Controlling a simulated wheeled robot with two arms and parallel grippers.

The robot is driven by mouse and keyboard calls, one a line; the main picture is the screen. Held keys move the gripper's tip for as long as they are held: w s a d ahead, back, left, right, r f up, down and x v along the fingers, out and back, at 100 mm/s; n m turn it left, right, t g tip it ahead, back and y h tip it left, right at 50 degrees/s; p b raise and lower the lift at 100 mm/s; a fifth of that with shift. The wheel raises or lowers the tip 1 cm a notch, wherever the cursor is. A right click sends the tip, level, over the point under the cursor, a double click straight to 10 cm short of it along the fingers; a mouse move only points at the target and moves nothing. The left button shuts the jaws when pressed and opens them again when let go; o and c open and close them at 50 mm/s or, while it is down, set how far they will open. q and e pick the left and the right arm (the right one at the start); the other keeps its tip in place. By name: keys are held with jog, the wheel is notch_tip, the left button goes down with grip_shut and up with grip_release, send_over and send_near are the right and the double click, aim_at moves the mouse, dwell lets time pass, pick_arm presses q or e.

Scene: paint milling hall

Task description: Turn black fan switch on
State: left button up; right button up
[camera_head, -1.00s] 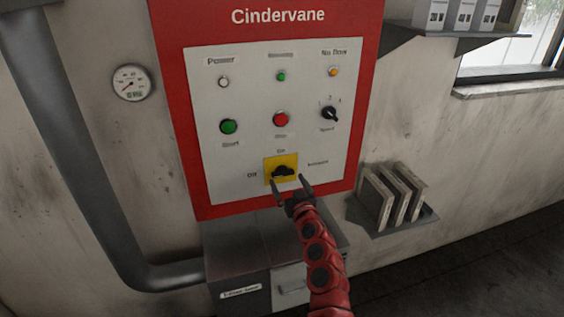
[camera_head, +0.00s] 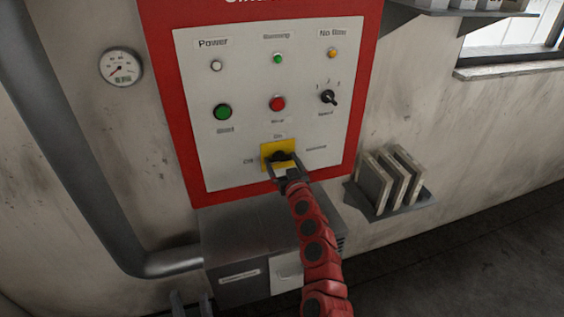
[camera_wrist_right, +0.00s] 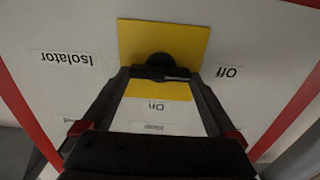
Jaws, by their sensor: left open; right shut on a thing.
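The black rotary switch (camera_head: 281,156) sits on a yellow plate (camera_head: 271,146) low on the control panel, with "On" above it, "Off" to its left and "Isolator" to its right. It also shows, upside down, in the right wrist view (camera_wrist_right: 158,60). My right gripper (camera_head: 282,164) is at the switch, its fingers closed on the sides of the black handle. The fingers partly hide the handle, so its exact angle is hard to tell. My left gripper (camera_head: 191,301) is open and empty at the bottom edge, well below the panel.
The panel (camera_head: 194,140) also bears a green button (camera_head: 223,111), a red button (camera_head: 277,104) and a black speed knob (camera_head: 328,97). A grey box (camera_head: 250,243) juts out below. A shelf with boards (camera_head: 390,178) is at right, a pipe (camera_head: 75,170) at left.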

jog(key=shift+m, duration=0.4)
jog(key=m, duration=0.2)
jog(key=shift+d+m, duration=0.1)
jog(key=shift+m, duration=0.3)
jog(key=m, duration=0.4)
jog(key=shift+f+m, duration=0.15)
jog(key=shift+m, duration=0.15)
jog(key=m, duration=0.5)
jog(key=shift+d, duration=0.15)
jog(key=m, duration=0.4)
jog(key=shift+f+p, duration=0.2)
jog(key=shift+p, duration=0.1)
jog(key=shift+m, duration=0.5)
jog(key=o, duration=1)
jog(key=shift+w, duration=0.15)
